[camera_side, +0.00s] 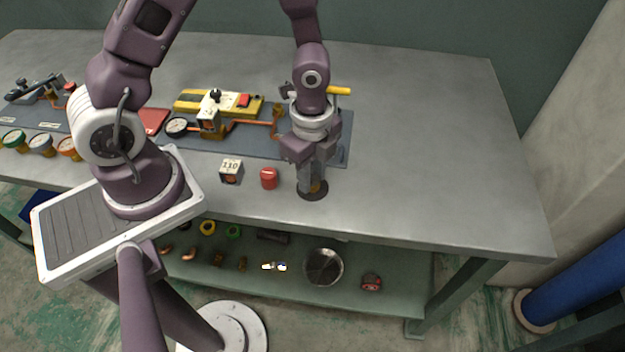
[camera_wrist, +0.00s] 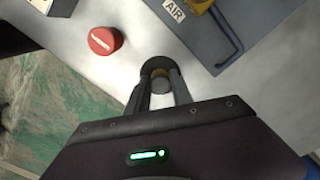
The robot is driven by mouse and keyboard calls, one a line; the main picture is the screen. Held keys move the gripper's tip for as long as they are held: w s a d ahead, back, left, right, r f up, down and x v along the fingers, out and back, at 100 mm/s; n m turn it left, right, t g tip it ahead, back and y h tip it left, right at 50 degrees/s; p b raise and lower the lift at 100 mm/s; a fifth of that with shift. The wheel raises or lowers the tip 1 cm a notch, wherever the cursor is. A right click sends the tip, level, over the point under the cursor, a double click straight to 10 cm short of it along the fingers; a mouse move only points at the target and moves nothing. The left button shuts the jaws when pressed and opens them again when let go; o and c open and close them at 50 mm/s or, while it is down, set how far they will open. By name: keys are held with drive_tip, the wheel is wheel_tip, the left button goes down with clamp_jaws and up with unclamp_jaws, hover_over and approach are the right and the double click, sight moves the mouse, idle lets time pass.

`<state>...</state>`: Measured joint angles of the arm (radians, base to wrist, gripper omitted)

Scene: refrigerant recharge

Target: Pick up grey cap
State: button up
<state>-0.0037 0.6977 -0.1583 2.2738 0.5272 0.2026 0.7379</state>
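In the wrist view, my gripper's fingers (camera_wrist: 160,76) stand apart on both sides of a small grey piece (camera_wrist: 160,86), which appears to be the grey cap. In the side view the fingers mostly hide the cap. I cannot tell whether the fingers touch it.
A red cap (camera_side: 269,178) stands left of my gripper; it also shows in the wrist view (camera_wrist: 104,40). A block marked 110 (camera_side: 231,171) is farther left. Behind lies a grey mat (camera_side: 260,146) with yellow equipment. The bench's right side is clear.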

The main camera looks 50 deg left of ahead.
clamp_jaws()
